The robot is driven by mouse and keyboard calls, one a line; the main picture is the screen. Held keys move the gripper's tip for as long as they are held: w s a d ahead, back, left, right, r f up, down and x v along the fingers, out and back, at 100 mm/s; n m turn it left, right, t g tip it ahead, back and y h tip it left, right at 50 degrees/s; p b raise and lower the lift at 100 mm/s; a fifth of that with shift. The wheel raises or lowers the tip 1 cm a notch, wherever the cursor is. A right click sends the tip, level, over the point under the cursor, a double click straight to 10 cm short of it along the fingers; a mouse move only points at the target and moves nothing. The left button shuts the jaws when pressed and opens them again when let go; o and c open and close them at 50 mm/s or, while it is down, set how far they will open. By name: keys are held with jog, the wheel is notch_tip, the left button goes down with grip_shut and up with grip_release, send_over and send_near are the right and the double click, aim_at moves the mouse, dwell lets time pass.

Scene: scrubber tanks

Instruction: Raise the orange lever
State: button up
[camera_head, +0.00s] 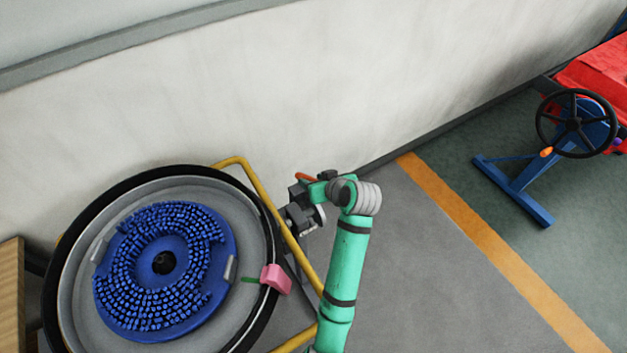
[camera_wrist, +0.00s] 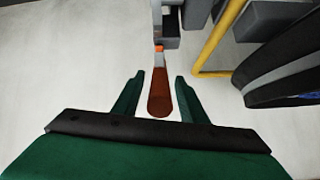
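The orange lever (camera_wrist: 159,98) shows in the wrist view as a long handle with a rounded near end. It joins a grey metal mount at the top of the picture. My gripper (camera_wrist: 159,77) has two green fingers, one on each side of the lever in the picture. The fingers are apart, with a visible gap between each finger and the handle. I cannot tell whether the handle lies at the fingers' depth. In the head view, a small part of the orange lever (camera_head: 304,177) shows beside my gripper (camera_head: 318,186); my arm hides much of that spot.
A yellow tube frame (camera_head: 272,208) and a round tank with a black rim (camera_head: 262,262) stand left of my arm. A blue brush disc (camera_head: 220,285) lies in the tank, and a pink block (camera_head: 275,279) sits at its rim. A pale wall (camera_head: 330,80) stands behind.

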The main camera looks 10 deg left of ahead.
jog(key=shift+d, duration=0.1)
jog(key=v, duration=1)
jog(key=shift+s+d+r, duration=0.15)
jog(key=shift+r, duration=0.05)
jog(key=s+d+f+m+t+h, duration=0.35)
jog(key=s+f+m, duration=0.25)
jog(key=s+f, duration=0.85)
jog(key=s, duration=0.3)
jog(key=s+t+h, duration=0.1)
jog(key=s, duration=0.3)
jog(key=s+d+t+h, duration=0.1)
jog(key=s, duration=0.2)
jog(key=shift+s+r+m+h, duration=0.25)
jog(key=shift+s+r+m, duration=0.05)
jog(key=shift+s+r, duration=0.1)
jog(key=s+r+t, duration=0.2)
jog(key=s+r, duration=0.5)
jog(key=s, duration=0.4)
jog(key=shift+a+r+n, duration=0.3)
jog(key=shift+a+n, duration=0.1)
